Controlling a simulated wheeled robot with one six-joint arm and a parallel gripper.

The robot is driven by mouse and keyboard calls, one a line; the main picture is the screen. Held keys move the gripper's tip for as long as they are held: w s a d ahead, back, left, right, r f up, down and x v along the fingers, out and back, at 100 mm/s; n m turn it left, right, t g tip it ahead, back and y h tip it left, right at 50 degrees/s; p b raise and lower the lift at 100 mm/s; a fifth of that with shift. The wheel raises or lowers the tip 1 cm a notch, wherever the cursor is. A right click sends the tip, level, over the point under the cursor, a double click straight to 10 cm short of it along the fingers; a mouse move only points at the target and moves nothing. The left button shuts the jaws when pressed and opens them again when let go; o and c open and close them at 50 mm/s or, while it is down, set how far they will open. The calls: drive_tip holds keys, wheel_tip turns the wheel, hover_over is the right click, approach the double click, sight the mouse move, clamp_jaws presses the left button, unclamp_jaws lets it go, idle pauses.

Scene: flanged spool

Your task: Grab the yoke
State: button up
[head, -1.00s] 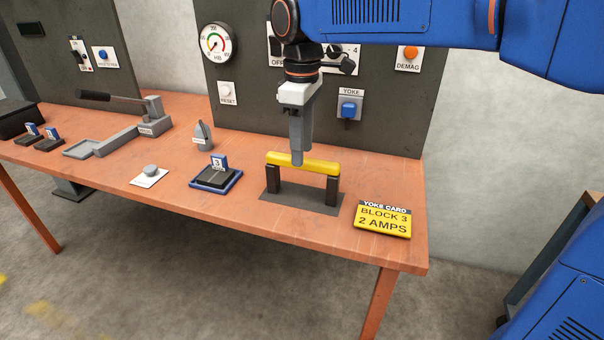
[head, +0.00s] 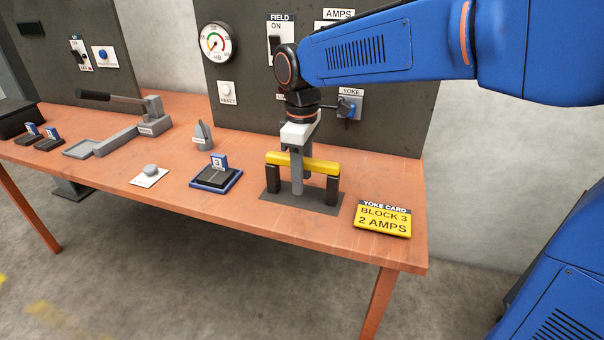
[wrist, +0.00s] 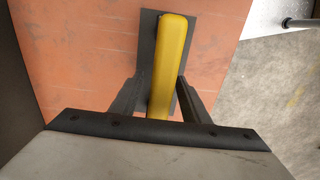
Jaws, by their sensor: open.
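The yoke (head: 322,167) is a yellow bar on two black legs, upright on a dark grey plate (head: 303,206) on the orange table. It also shows in the wrist view (wrist: 172,55) as a yellow bar running away from my gripper. My gripper (head: 297,190) points down over the yoke's bar. One finger hangs in front of the bar, its tip low between the legs. In the wrist view the fingers (wrist: 158,100) stand apart on either side of the bar. A narrow gap seems to remain on each side. The lower part of the far finger is hidden in the head view.
A yellow yoke card (head: 383,217) lies right of the plate near the table's edge. A blue tray with block 3 (head: 216,176) is to the left, with a white button pad (head: 150,175) beyond it. A dark switch panel (head: 390,135) stands behind.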

drive_tip(key=shift+c, duration=0.7)
clamp_jaws()
drive_tip(key=shift+r, duration=0.1)
idle(0.5)
